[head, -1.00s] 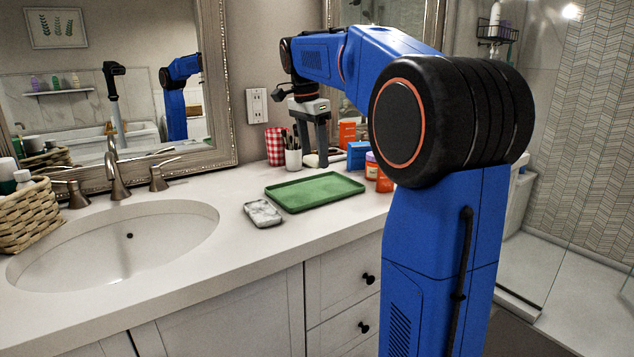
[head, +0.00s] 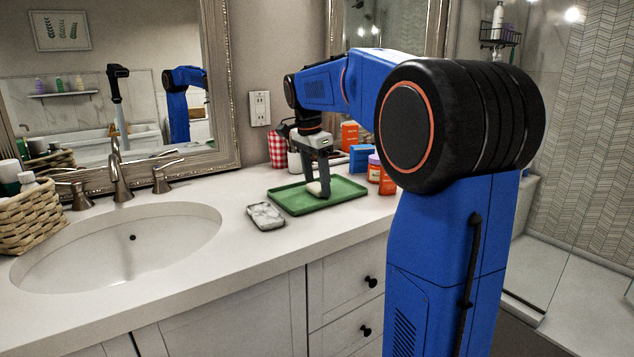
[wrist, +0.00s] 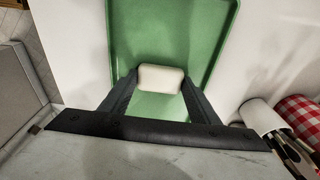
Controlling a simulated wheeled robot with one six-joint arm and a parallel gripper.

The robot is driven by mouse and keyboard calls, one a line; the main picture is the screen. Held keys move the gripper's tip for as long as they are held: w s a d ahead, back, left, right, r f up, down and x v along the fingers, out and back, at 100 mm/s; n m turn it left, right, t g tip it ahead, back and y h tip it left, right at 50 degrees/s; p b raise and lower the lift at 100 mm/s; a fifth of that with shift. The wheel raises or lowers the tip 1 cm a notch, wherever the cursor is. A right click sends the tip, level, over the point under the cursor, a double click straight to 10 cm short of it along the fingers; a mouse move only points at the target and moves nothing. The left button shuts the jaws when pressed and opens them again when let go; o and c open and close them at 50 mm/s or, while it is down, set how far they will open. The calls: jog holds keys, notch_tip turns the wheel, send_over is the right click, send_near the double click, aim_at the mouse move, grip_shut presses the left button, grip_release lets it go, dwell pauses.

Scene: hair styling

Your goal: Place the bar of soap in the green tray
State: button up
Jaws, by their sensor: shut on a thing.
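The bar of soap (wrist: 161,79) is a cream-white block held between the two fingers of my gripper (wrist: 158,88) in the wrist view. In the head view my gripper (head: 319,188) points down over the green tray (head: 343,192), and the soap (head: 314,187) shows as a small pale shape at the fingertips. The green tray also shows in the wrist view (wrist: 160,30), below the soap. The soap is within the tray's outline, at or just above its floor; I cannot tell whether it touches.
A marbled dish (head: 265,216) lies just left of the tray.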

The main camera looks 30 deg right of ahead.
aim_at(312, 188)
jog(key=o, duration=1.1)
jog(key=shift+f, duration=0.1)
jog(key=shift+c, duration=0.2)
notch_tip(312, 188, up, 12)
jog(key=a, duration=0.1)
jog(key=shift+a, duration=0.4)
jog(key=shift+s, duration=0.1)
